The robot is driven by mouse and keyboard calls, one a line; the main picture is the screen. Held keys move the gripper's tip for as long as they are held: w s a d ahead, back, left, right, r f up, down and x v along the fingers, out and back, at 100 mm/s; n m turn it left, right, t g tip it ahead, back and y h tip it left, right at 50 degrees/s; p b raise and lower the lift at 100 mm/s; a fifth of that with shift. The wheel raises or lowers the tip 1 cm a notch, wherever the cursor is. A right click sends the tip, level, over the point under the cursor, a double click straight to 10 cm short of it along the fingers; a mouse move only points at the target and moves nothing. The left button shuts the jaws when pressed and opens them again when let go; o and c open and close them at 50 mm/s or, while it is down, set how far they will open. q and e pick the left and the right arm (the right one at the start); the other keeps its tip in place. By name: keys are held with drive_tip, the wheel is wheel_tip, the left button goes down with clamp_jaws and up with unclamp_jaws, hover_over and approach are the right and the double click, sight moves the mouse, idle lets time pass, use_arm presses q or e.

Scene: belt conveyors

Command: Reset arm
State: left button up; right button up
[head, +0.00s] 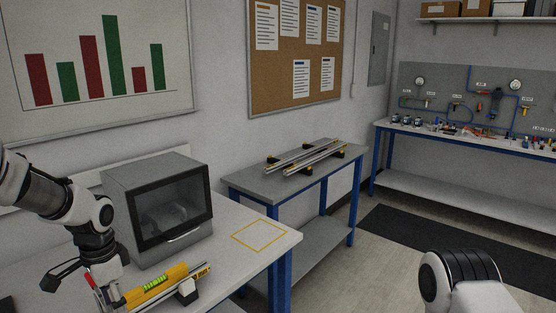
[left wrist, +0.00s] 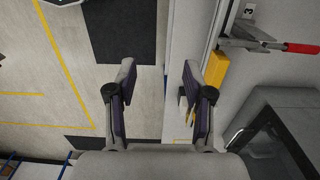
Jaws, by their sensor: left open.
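My left arm (head: 80,205) comes in from the left in the head view, bent down over the front left of the white table. My left gripper (head: 82,278) hangs near the yellow spirit level (head: 155,287). In the left wrist view its two fingers (left wrist: 158,82) are spread apart with nothing between them. Beyond them lie the table edge and floor, and the yellow level (left wrist: 215,72) is to the right. My right arm (head: 462,280) shows only as a link at the bottom right; its gripper is out of view.
A grey box with a dark window (head: 175,205) stands on the white table (head: 225,245), near the left arm. A red-handled clamp (left wrist: 300,48) is beside the level. A yellow outlined square (head: 260,235) is empty. Rails (head: 305,155) lie on a grey bench (head: 262,187).

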use_arm(q)
wheel_tip(320, 180, down, 8)
drive_tip(key=s+g, duration=0.1)
drive_tip(key=g, duration=0.1)
drive_tip(key=s+d+f+n+g, duration=0.1)
drive_tip(key=s+d+f, duration=0.2)
drive_tip(key=s+f, duration=0.6)
drive_tip(key=s+d+f+n+g, duration=0.1)
drive_tip(key=s+d+f+n, duration=0.15)
drive_tip(key=s+f, duration=0.65)
drive_tip(key=s+d+f+n+g, duration=0.1)
drive_tip(key=s+d+f, duration=0.35)
drive_tip(key=s, duration=0.75)
drive_tip(key=w+n+t, duration=0.1)
drive_tip(key=w+a+f+n+t, duration=0.1)
drive_tip(key=w+t, duration=0.1)
drive_tip(key=w+n+t, duration=0.1)
drive_tip(key=n+t, duration=0.1)
drive_tip(key=shift+w+a+f, duration=0.15)
drive_tip(key=shift+w+a, duration=0.15)
drive_tip(key=shift+w, duration=0.1)
drive_tip(key=shift+s, duration=0.1)
